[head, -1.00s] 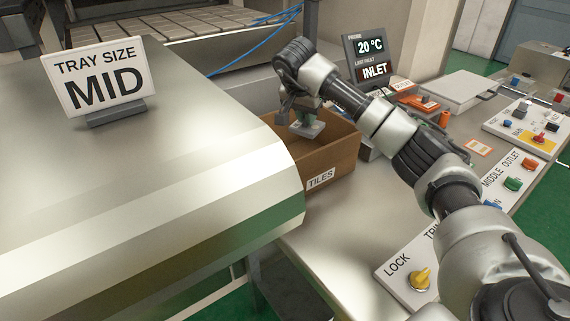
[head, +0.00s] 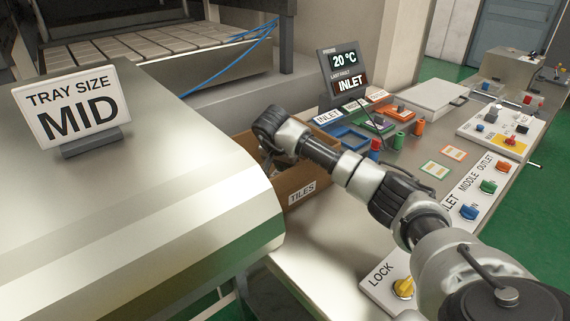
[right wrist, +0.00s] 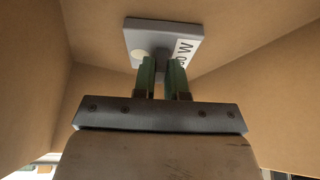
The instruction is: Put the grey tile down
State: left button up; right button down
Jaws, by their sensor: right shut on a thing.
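The grey tile (right wrist: 150,35) shows in the right wrist view, with a pale round spot and dark lettering on its face. My right gripper (right wrist: 163,75) is shut on the tile's narrow grip. It holds the tile inside the cardboard box labelled TILES (head: 285,183), whose brown walls (right wrist: 95,50) surround it. I cannot tell whether the tile touches the box floor. In the head view my right wrist hides most of the box's inside, and the tile is not clearly seen. My left gripper is not in view.
A metal housing with a TRAY SIZE MID sign (head: 75,105) stands left of the box. A display reading 20 °C and INLET (head: 345,72) stands behind. A blue tray (head: 350,137), colored spools and a switch panel (head: 485,190) lie to the right.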

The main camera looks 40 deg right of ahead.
jog(key=c, duration=1.2)
grip_release()
jog(key=shift+f, duration=0.1)
jog(key=shift+o, duration=0.2)
jog(key=b+v, duration=0.1)
jog(key=v, duration=1.1)
